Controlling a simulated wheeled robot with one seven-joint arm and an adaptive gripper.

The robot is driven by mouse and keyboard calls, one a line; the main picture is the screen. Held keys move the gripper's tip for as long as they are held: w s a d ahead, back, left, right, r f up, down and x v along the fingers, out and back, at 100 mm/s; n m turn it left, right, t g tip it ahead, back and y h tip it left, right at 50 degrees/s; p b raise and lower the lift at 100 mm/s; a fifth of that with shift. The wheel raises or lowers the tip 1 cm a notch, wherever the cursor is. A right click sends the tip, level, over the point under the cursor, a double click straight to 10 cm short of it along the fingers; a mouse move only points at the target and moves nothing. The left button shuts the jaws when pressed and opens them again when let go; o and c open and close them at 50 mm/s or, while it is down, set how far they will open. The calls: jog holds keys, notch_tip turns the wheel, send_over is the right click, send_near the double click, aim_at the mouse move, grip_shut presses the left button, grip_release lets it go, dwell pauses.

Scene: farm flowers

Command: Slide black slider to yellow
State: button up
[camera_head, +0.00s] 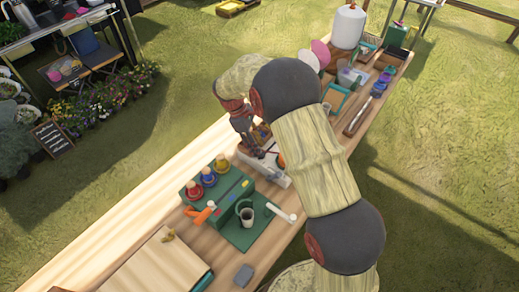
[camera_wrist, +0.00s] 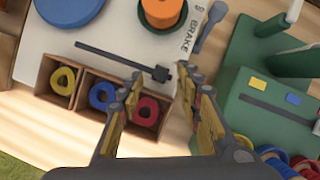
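The black slider (camera_wrist: 161,73) is a small dark knob at the right end of a thin dark slot (camera_wrist: 110,54) in a white board (camera_wrist: 60,38). Below the slot stands a wooden tray with a yellow ring (camera_wrist: 63,80) at left, a blue ring (camera_wrist: 102,95) in the middle and a red ring (camera_wrist: 146,111) at right. The slider is on the red ring's side. My gripper (camera_wrist: 171,84) is open, its fingertips on either side of the slider in the picture; I cannot tell whether they touch it. In the head view my gripper (camera_head: 245,128) hangs over the board, hiding the slider.
A green box (camera_wrist: 240,105) with yellow and blue squares along a dark slot stands to the right. An orange disc (camera_wrist: 163,12) and a blue disc (camera_wrist: 70,8) lie on the board. A mug (camera_head: 246,217) and an orange-handled tool (camera_head: 200,214) are near the green box.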

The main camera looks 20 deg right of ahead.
jog(key=shift+x, duration=0.8)
jog(key=c, duration=0.3)
grip_shut()
